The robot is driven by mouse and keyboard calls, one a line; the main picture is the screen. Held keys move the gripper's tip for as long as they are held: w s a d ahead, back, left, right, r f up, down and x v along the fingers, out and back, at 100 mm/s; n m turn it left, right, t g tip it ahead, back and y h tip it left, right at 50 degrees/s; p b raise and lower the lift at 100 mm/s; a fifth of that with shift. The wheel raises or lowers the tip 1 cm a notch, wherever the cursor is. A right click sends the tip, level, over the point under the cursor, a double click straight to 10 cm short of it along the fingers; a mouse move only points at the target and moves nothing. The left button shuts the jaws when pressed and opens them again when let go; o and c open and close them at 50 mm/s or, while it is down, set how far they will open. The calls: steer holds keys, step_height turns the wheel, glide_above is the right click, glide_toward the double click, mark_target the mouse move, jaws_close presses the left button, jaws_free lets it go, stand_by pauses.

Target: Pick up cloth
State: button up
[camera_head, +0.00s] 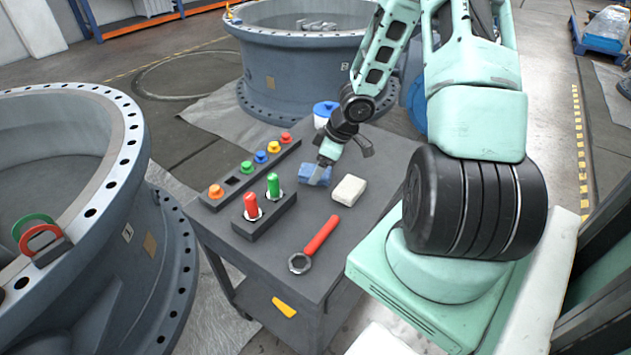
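A small blue folded piece (307,172), which looks like the cloth, lies on the grey cart top. A white block with rounded edges (349,190) lies just to its right; from here I cannot tell whether it is cloth or something firmer. The gripper hides part of the blue piece.
The grey cart (250,248) also carries a button rack (250,172), a holder with red and green handles (264,213) and a red wrench (315,243). A blue-lidded white container (324,112) stands behind the gripper. Large valve rings (150,240) stand left and behind.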

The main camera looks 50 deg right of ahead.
steer(key=shift+b+x, duration=0.35)
steer(key=shift+x, duration=0.5)
steer(key=shift+r, duration=0.1)
steer(key=c, duration=1.1)
steer(key=shift+r, duration=0.15)
steer(key=shift+c, duration=0.2)
step_height(320, 180, up, 10)
steer(key=p, duration=1)
